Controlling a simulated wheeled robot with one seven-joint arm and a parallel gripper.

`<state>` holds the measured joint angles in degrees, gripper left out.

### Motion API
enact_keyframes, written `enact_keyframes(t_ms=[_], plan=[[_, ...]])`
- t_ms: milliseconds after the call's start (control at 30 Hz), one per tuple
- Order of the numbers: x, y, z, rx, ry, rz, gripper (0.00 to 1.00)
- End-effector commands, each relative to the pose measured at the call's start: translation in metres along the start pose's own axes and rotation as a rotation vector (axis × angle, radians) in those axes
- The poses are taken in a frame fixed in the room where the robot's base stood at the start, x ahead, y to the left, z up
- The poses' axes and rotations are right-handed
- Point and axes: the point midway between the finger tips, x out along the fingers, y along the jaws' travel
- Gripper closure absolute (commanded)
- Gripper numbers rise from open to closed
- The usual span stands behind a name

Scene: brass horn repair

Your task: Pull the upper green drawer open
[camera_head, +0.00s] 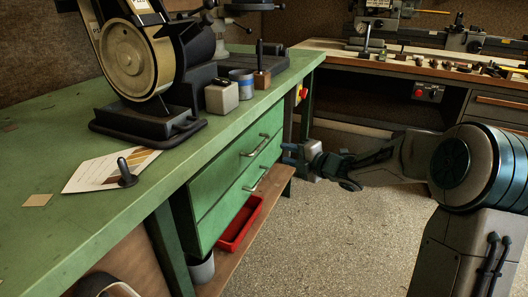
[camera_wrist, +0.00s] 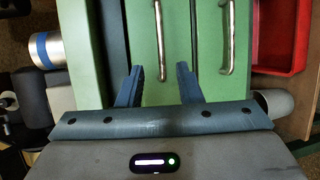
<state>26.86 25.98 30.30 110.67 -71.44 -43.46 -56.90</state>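The upper green drawer (camera_head: 225,173) sits under the green bench top and looks shut. Its silver bar handle (camera_head: 256,146) also shows in the wrist view (camera_wrist: 161,40). The lower green drawer (camera_head: 232,204) below it also looks shut and has its own handle (camera_wrist: 228,38). No contact with the handle is visible.
A red tray (camera_head: 240,224) lies on the wooden shelf under the drawers, beside a grey bucket (camera_head: 202,269). A belt grinder (camera_head: 135,65), a blue-banded can (camera_head: 243,84) and small blocks stand on the bench top (camera_head: 50,235). The speckled floor (camera_head: 330,225) in front is clear.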

Motion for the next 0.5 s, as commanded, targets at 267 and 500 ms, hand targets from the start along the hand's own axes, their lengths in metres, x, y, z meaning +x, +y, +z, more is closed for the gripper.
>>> enact_keyframes(t_ms=[267, 500], plan=[[0.062, -0.003, -0.001, 0.002, 0.002, 0.002, 0.68], [0.101, -0.002, 0.0, 0.003, 0.0, 0.0, 0.68]])
